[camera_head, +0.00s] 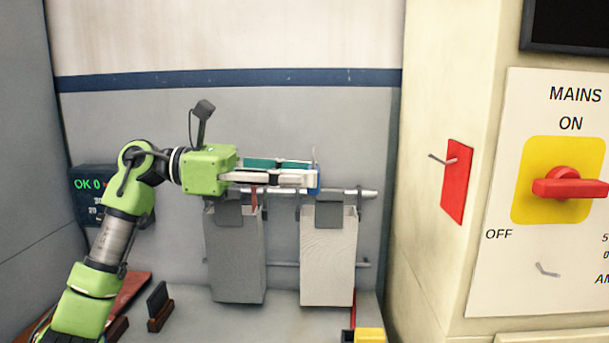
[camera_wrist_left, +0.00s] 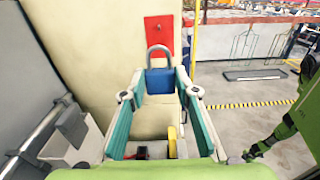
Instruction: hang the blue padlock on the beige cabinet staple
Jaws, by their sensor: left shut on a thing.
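The blue padlock (camera_wrist_left: 160,82) is between the fingertips of my left gripper (camera_wrist_left: 158,88) in the left wrist view, its grey shackle upward. In the head view my left gripper (camera_head: 312,178) is level and points right, shut on the padlock (camera_head: 318,181), of which only an edge and the shackle show. A red plate (camera_head: 456,198) with a small metal staple (camera_head: 437,159) is on the side of the beige cabinet (camera_head: 425,235). The padlock is apart from it, to its left. In the left wrist view the red plate (camera_wrist_left: 160,28) is beyond the shackle.
Two grey bags (camera_head: 327,265) hang from a rail behind and below my left gripper. A yellow block (camera_head: 369,335) is at the bottom. The cabinet front has a red mains switch (camera_head: 568,186) and another small metal hook (camera_head: 547,271). The space between padlock and plate looks clear.

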